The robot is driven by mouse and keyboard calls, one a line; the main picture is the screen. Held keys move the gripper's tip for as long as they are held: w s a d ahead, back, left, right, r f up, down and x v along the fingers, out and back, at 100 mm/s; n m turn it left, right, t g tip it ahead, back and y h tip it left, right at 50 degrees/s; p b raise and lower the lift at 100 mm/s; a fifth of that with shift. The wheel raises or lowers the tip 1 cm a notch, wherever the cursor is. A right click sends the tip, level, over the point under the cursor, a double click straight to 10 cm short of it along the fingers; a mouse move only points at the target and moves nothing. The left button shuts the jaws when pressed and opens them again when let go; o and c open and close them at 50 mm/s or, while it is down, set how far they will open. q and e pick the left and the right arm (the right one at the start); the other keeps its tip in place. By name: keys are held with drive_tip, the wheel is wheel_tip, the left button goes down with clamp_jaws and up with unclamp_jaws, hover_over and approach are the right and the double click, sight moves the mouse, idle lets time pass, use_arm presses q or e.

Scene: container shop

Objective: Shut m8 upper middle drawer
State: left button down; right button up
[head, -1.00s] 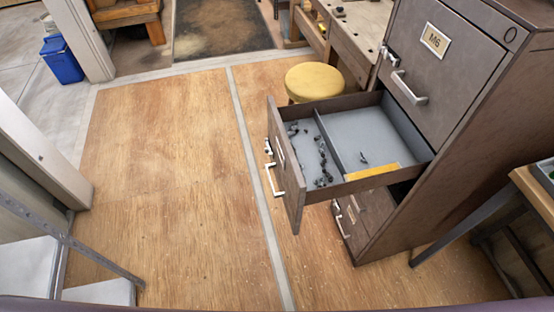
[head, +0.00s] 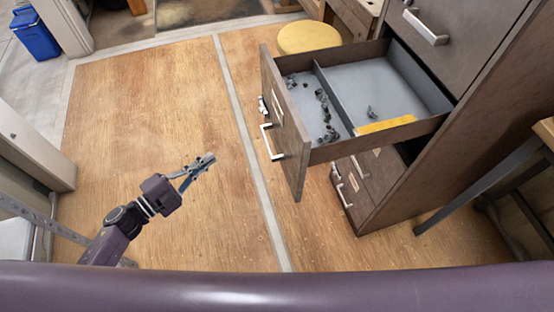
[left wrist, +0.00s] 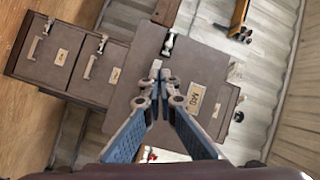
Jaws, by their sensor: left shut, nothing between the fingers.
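A grey-brown drawer (head: 292,163) stands pulled far out of the metal cabinet (head: 420,190) in the head view. Its front has a pale handle (head: 271,142), a latch and a label too small to read. Inside, a divider separates small dark parts (head: 323,105) from a mostly bare side with a yellow piece (head: 386,125). My left gripper (head: 207,160) is shut and empty, left of the drawer front and apart from it. In the left wrist view its blue fingers (left wrist: 156,72) meet in front of cabinet fronts with handles and labels. My right gripper is out of view.
A yellow stool (head: 308,37) stands behind the drawer. A lower drawer front (head: 365,180) sits beneath it. A table leg (head: 470,195) is at the right. A blue bin (head: 35,35) is far left. The wooden floor left of the drawer is clear.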

use_arm(q)
drive_tip(key=s+d+r+m+g+h+b, duration=0.2)
drive_tip(key=s+d+r+m+g+h, duration=0.4)
drive_tip(key=m, duration=0.4)
drive_tip(key=g+y+p, duration=0.1)
drive_tip(key=p, duration=0.2)
approach(288, 151)
drive_tip(key=x, duration=0.6)
drive_tip(key=shift+s+r, duration=0.1)
drive_tip(key=shift+r, duration=0.1)
drive_tip(key=shift+d+f, duration=0.15)
drive_tip(key=shift+d, duration=0.35)
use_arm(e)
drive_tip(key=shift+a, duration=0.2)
use_arm(q)
drive_tip(key=shift+w+d, duration=0.1)
drive_tip(key=shift+w, duration=0.1)
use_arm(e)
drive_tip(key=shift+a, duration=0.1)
